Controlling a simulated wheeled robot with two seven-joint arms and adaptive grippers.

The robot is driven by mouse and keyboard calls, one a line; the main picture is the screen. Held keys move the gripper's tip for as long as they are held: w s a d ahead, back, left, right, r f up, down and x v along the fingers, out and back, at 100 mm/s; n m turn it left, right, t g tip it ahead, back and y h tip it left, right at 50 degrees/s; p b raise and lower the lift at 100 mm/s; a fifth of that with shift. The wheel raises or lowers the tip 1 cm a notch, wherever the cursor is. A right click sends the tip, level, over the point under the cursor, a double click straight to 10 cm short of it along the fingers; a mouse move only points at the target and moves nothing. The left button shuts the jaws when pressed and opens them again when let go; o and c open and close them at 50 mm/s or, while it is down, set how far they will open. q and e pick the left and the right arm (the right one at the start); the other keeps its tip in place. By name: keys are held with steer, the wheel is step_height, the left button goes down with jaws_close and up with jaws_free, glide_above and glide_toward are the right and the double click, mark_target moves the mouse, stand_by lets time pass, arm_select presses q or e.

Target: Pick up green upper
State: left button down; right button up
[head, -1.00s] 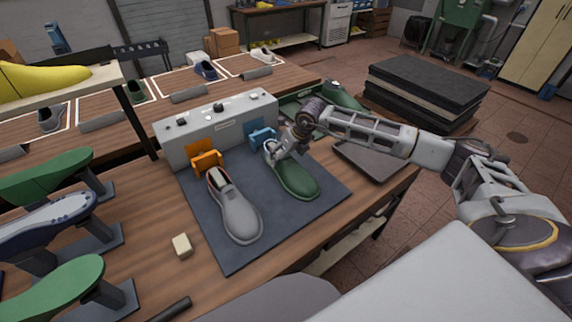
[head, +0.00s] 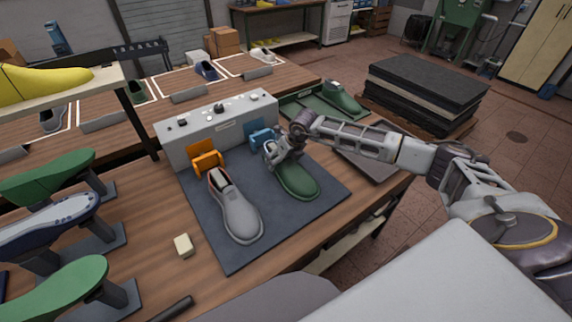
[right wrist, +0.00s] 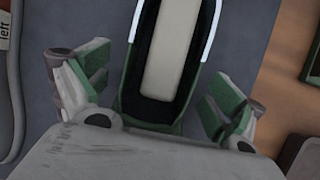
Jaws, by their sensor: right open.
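The green upper (head: 298,182) lies on the dark mat, toe toward the front right, beside a grey shoe (head: 236,206). My right gripper (head: 280,158) is over its heel end, in front of the blue clamp (head: 261,138). In the right wrist view the green upper's opening (right wrist: 170,60) with a pale insole is between my open fingers (right wrist: 160,105), one on each side. I see a gap between each finger and the upper. The far side of the heel is hidden by the gripper in the head view. My left gripper is not in view.
A grey control box (head: 215,125) with an orange clamp (head: 207,160) stands behind the mat (head: 215,245). A green tray (head: 300,105) holding a green shoe is at the back right. A small cream block (head: 183,245) lies left of the mat.

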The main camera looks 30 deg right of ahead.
steer(key=shift+w+f, duration=0.1)
steer(key=shift+f, duration=0.15)
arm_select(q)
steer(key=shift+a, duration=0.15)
arm_select(e)
steer(key=c, duration=1.2)
steer(key=shift+r, duration=0.15)
steer(key=shift+r, duration=0.6)
step_height(320, 180, up, 7)
steer(key=shift+f+b, duration=0.1)
steer(key=shift+b, duration=0.55)
steer(key=shift+r, duration=0.65)
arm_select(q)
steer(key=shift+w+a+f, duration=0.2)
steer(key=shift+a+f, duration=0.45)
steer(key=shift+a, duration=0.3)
arm_select(e)
steer(key=shift+r, duration=0.25)
